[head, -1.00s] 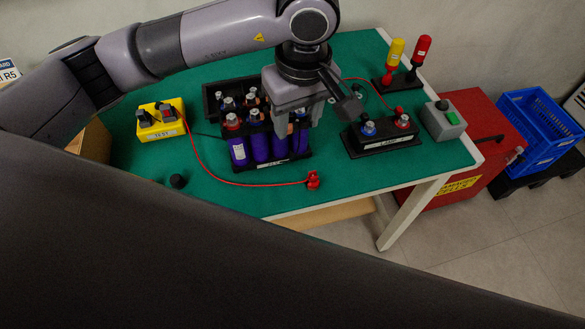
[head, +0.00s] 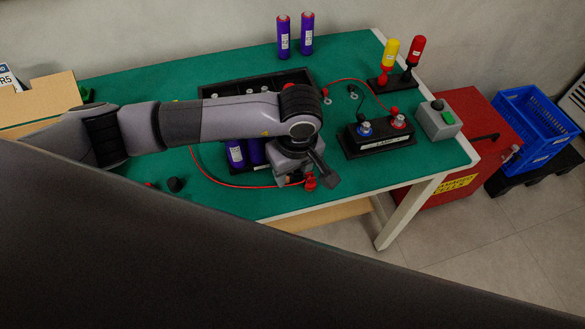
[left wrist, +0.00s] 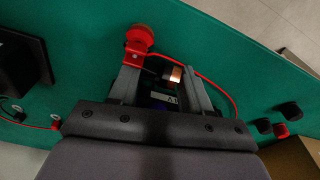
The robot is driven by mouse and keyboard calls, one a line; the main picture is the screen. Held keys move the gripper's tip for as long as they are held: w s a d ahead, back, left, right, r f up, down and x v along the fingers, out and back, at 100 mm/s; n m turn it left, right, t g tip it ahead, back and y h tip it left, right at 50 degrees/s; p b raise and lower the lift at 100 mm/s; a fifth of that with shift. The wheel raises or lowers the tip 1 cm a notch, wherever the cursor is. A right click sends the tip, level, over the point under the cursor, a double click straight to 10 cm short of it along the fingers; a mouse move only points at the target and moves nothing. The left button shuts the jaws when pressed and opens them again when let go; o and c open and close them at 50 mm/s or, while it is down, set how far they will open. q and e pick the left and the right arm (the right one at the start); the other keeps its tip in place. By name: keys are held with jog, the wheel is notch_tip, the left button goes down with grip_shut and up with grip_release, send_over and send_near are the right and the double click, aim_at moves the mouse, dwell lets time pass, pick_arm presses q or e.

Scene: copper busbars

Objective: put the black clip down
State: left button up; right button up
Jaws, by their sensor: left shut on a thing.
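My left gripper (left wrist: 160,78) is shut on a small dark piece with a copper-coloured face, taken to be the black clip (left wrist: 154,65); its shape is mostly hidden. In the head view this gripper (head: 283,179) points down at the front right of the battery pack, largely hidden by its own arm. The red clip (head: 310,181) lies close to its right, near the table's front edge. The red clip also shows beside a finger in the left wrist view (left wrist: 138,40). I cannot tell whether the held piece touches the table. My right gripper is not in view.
Purple cells (head: 237,154) sit below my arm, and two more (head: 283,37) stand at the back. The black lamp block (head: 383,138) and grey button box (head: 438,121) are at right. A black knob-like piece (head: 175,185) lies front left. The front-left green table top is mostly clear.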

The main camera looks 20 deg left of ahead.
pick_arm(q)
jog(key=shift+f+b, duration=0.2)
jog(key=shift+b, duration=0.15)
jog(key=o, duration=1)
jog(key=shift+o, duration=0.2)
